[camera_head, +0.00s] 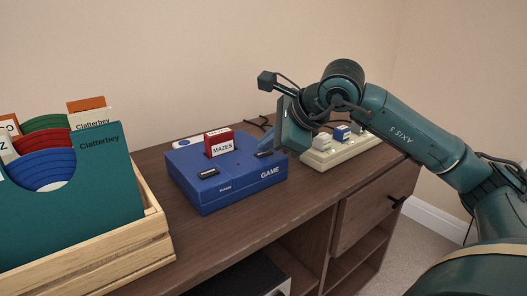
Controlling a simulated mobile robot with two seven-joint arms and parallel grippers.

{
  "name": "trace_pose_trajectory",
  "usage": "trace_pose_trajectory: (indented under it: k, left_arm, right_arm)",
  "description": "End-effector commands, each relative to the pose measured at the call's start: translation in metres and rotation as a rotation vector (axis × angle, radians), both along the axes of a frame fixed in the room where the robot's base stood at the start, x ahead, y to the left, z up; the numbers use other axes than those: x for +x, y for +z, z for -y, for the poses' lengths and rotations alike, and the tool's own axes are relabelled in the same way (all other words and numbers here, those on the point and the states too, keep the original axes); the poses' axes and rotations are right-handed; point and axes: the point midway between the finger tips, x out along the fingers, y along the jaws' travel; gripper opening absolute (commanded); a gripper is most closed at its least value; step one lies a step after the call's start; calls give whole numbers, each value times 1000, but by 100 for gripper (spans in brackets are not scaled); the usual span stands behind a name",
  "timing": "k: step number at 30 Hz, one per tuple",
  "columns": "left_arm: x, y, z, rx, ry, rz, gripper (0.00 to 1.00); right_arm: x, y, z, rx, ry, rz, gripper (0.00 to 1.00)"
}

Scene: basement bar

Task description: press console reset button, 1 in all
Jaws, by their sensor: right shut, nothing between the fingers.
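The blue game console (228,184) sits on the brown cabinet top, with the word GAME on its front right. A red cartridge (219,142) with a white MAZES label stands upright in its top slot. A dark button (208,173) is at the console's front left, and another dark button (263,154) is at its right. Which one is the reset button is too small to read. My right gripper (278,139) is shut and empty, at the console's right end, near the right button. I cannot tell if it touches. My left gripper is not in view.
A wooden crate (160,222) of record sleeves stands at the left. A cream power strip (345,153) with plugs lies right of the console, partly behind my right arm. A white-and-blue object (186,142) lies behind the console. The cabinet top's front strip is clear.

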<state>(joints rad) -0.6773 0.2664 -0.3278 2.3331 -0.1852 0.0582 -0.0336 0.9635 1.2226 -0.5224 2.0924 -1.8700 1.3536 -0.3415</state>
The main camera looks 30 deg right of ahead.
Motion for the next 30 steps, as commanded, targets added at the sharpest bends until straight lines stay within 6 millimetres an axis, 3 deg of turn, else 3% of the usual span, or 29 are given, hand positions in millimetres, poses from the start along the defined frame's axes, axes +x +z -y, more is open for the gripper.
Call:
trace_pose_trajectory:
  k: [6,19,30]
  left_arm:
    - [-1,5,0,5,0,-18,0]
    - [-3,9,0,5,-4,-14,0]
    - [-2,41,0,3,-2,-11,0]
  right_arm:
    - [0,13,0,0,1,-1,0]
    - [0,17,0,1,1,1,0]
    - [0,53,0,1,1,2,0]
